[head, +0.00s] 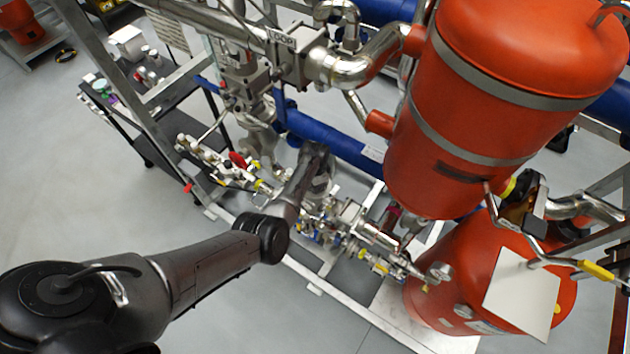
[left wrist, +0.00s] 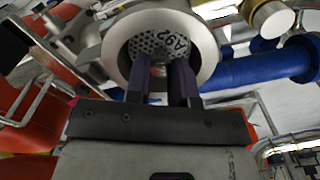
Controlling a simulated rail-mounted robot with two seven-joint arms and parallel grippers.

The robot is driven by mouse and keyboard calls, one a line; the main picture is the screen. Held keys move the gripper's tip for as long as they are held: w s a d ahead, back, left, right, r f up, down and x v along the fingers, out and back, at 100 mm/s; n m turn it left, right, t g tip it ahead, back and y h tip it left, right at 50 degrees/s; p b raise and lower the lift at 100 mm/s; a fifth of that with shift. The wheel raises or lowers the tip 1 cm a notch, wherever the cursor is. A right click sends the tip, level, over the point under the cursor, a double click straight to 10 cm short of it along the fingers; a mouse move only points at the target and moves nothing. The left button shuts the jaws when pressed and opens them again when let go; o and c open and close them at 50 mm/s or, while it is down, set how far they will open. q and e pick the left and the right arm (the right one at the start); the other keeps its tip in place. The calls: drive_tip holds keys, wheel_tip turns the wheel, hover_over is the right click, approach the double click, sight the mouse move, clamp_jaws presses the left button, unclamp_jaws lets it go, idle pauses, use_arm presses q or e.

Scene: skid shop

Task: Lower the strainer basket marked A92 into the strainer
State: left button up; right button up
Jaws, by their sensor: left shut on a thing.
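The strainer basket (left wrist: 150,42) is a grey perforated metal piece with the mark A92 on it, seen tilted in the left wrist view. It shows within the round pale metal rim of the strainer (left wrist: 112,52). My left gripper (left wrist: 160,66) has its two dark fingers reaching into that rim, shut on the basket. The gripped part is hidden between the fingers, and how deep the basket sits cannot be told. In the head view my left arm reaches from the lower left to the pipework, and its gripper is hidden there. My right gripper is not in view.
A large orange vessel (head: 440,150) stands right of my left arm, with another orange vessel (head: 430,300) below it. Blue pipes (head: 335,140) run behind. Small valves (head: 215,160) and a metal frame (head: 130,75) crowd the left. Grey floor lies open at the left.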

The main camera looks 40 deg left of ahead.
use_arm(q)
drive_tip(key=shift+f, duration=0.35)
idle(0.5)
drive_tip(key=o, duration=0.8)
drive_tip(key=shift+o, duration=0.6)
drive_tip(key=shift+o, duration=1.1)
drive_tip(key=shift+r+p, duration=1)
drive_tip(key=shift+r, duration=0.05)
drive_tip(key=shift+r+p, duration=0.6)
drive_tip(key=shift+p, duration=0.05)
wheel_tip(320, 180, up, 4)
drive_tip(key=p, duration=0.4)
drive_tip(key=shift+r+p, duration=0.15)
drive_tip(key=shift+p, duration=0.15)
